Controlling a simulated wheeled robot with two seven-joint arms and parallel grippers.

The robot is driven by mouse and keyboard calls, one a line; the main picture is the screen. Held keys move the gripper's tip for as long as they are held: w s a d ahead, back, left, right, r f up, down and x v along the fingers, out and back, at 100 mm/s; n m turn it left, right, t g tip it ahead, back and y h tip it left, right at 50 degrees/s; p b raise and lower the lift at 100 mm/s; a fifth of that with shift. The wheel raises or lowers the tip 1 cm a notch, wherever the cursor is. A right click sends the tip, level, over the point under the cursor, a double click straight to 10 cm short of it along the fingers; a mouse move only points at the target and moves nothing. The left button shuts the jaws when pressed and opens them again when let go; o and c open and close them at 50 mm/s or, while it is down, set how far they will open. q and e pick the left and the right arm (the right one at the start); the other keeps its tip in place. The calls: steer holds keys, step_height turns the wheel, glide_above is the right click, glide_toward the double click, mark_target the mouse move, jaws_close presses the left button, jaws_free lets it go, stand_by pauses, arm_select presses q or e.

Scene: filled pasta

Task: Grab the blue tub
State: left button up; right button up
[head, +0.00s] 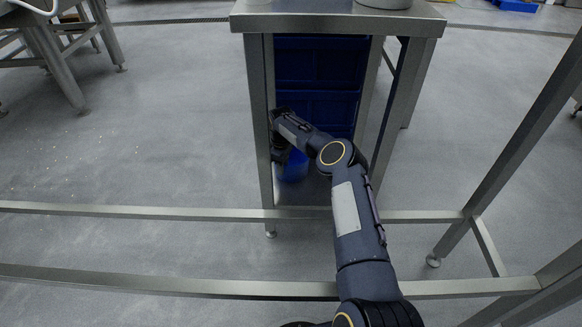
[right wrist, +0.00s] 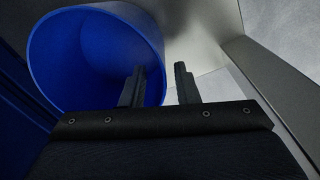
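The blue tub (head: 293,168) is low inside the metal table frame, partly hidden by my right arm in the head view. In the right wrist view the round open tub (right wrist: 75,45) fills the upper left, its mouth facing the camera. My right gripper (right wrist: 160,70) is open. Its left finger overlaps the tub's mouth and its right finger is outside the rim, so the tub's right wall lies between them. I cannot tell whether either finger touches it. In the head view the right gripper (head: 279,150) is mostly dark beside the table leg. My left gripper is not in view.
Dark blue crates (head: 317,62) stand behind the tub under the steel table top (head: 335,20). A table leg (head: 258,110) is close on the left of my gripper. Metal rails (head: 130,212) cross the foreground. Open floor (head: 180,120) lies to the left.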

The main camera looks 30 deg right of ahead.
mark_target(284, 180)
step_height(284, 180, down, 3)
steer(key=shift+f+b, duration=0.1)
steer(key=shift+b, duration=0.35)
jaws_close()
steer(key=shift+r, duration=0.2)
